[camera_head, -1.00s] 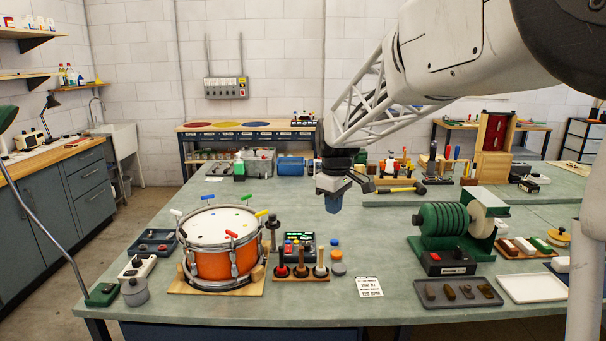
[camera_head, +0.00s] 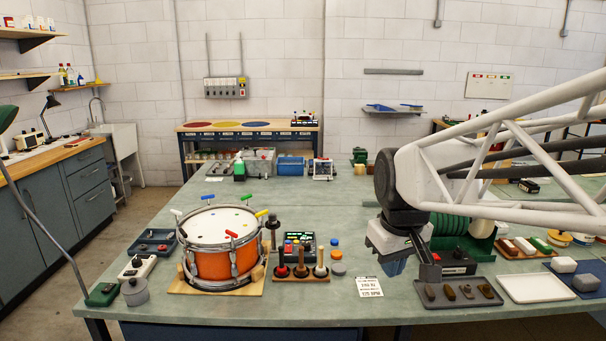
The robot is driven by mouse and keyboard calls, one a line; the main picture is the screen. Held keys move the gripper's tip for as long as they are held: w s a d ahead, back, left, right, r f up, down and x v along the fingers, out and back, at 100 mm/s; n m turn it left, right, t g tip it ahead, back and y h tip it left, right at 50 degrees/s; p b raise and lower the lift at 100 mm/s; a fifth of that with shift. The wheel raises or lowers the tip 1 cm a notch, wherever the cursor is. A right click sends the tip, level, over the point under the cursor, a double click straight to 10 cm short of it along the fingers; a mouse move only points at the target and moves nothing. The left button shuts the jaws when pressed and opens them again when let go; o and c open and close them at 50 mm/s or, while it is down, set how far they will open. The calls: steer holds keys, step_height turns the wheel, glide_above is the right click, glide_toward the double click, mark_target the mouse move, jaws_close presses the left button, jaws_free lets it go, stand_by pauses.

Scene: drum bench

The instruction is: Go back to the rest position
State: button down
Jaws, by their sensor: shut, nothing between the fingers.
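My gripper (camera_head: 393,266) hangs at the end of my white lattice arm, pointing down over the right half of the bench. It is shut with nothing held. It appears above the bench top, between the printed card (camera_head: 369,287) and the black control box of the green roller machine (camera_head: 450,262). My arm reaches in from the right edge and hides much of that machine. The orange drum (camera_head: 228,263) stands apart from my gripper, on a wooden base at the left, with coloured T-shaped keys around its rim.
Left of my gripper are a rack of handled tools (camera_head: 301,273) and a small device with a display (camera_head: 299,240). A grey tray of small pieces (camera_head: 459,304) and a white tray (camera_head: 524,289) lie at the front right.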

steer(key=s+d+f+m, duration=0.1)
steer(key=s+f+m, duration=0.1)
steer(key=s, duration=0.5)
steer(key=s+d+f+m, duration=0.1)
steer(key=s+f+m, duration=0.1)
steer(key=s, duration=0.6)
steer(key=shift+d+f+t, duration=0.3)
steer(key=shift+f+t, duration=0.1)
steer(key=shift+f, duration=0.4)
